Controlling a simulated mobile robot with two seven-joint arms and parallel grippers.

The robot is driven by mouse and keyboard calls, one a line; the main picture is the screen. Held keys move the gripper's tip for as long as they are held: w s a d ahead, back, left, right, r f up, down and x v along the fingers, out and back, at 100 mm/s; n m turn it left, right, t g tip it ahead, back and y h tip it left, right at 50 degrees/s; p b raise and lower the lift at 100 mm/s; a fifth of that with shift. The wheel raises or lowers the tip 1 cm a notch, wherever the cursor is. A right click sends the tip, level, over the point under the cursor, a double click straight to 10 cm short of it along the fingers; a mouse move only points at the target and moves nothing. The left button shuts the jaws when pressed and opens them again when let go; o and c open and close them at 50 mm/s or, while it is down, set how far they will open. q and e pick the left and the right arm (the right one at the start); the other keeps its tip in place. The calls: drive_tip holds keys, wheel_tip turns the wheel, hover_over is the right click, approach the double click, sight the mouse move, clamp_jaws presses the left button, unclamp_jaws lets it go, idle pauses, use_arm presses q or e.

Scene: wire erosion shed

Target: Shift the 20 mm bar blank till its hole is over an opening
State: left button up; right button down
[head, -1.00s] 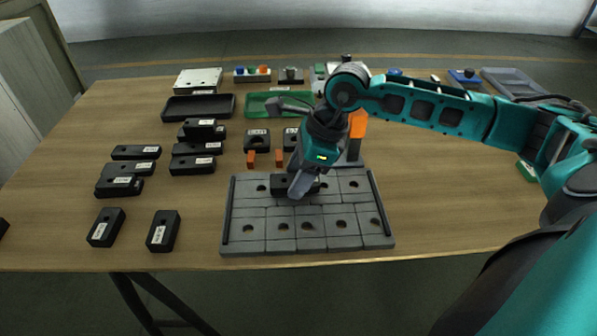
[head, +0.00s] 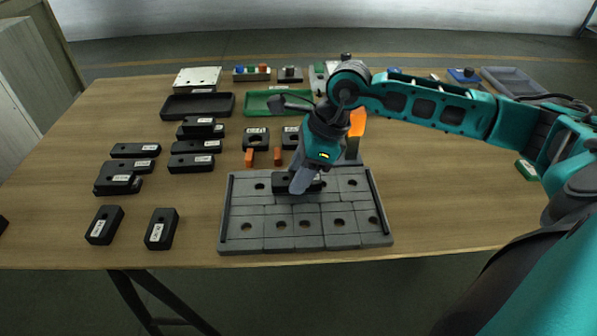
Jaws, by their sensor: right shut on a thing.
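A black bar blank (head: 282,183) lies on the back row of the grey plate (head: 262,208), near its middle. My right gripper (head: 299,186) reaches down from behind and is shut on this bar; its fingers hide part of the bar. Whether the bar's hole lies over an opening cannot be seen. Round openings show in the plate, several along the front row and others in the back row at left (head: 259,187) and right (head: 352,183). My left gripper is not in view.
Several labelled black blanks (head: 191,163) lie left of the plate. Two orange pieces (head: 249,158) and black blocks (head: 256,138) stand just behind it. A black tray (head: 198,104) and a green tray (head: 272,103) lie farther back.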

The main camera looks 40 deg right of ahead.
drive_tip(key=shift+s+d, duration=0.35)
drive_tip(key=shift+d, duration=0.15)
drive_tip(key=c, duration=0.5)
unclamp_jaws()
drive_tip(key=shift+w+a, duration=0.1)
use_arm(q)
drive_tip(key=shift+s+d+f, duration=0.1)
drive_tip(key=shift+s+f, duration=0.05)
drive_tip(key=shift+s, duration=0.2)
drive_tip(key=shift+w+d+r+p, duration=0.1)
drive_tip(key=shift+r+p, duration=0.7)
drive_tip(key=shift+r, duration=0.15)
use_arm(e)
drive_tip(key=v, duration=1.3)
drive_tip(key=shift+f, duration=0.1)
